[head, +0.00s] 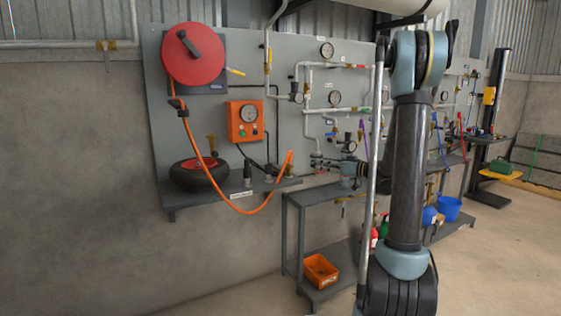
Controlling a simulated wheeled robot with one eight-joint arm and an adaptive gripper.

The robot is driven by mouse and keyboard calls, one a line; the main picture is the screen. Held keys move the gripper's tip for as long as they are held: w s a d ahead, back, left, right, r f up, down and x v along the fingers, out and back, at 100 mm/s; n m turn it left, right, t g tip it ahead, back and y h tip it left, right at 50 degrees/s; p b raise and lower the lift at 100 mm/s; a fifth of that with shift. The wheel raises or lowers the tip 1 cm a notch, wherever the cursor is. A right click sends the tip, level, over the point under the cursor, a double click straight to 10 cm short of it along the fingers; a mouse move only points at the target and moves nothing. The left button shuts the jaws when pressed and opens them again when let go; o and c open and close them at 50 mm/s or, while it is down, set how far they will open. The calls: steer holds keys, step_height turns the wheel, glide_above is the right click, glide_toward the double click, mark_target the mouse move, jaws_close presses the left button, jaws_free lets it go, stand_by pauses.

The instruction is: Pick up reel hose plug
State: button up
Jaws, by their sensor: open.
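The red hose reel (193,54) is mounted at the upper left of the grey panel in the head view. Its orange hose (222,193) hangs down in a loop below the shelf. It rises again to a free-looking upper end (289,156) just above the shelf's right end. The plug is too small to make out clearly there. My gripper (315,163) is open, to the right of that hose end and roughly level with it, pointing left. A gap shows between them in the picture; the depth between them is unclear.
The shelf (232,194) holds a black wheel (198,174) and small dark fittings. An orange gauge box (245,121) is above it. Pipes and gauges (327,51) cover the panel. A lower bench (310,196) with an orange bin (320,271) stands right of the shelf.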

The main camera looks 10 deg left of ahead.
steer(key=w, duration=0.2)
glide_toward(290, 156)
steer(key=w+a+f, duration=0.1)
steer(key=w+a, duration=0.3)
steer(key=shift+n+y, duration=0.3)
steer(key=shift+w+x, duration=0.25)
steer(key=shift+x, duration=2.6)
steer(key=shift+d, duration=0.15)
jaws_close()
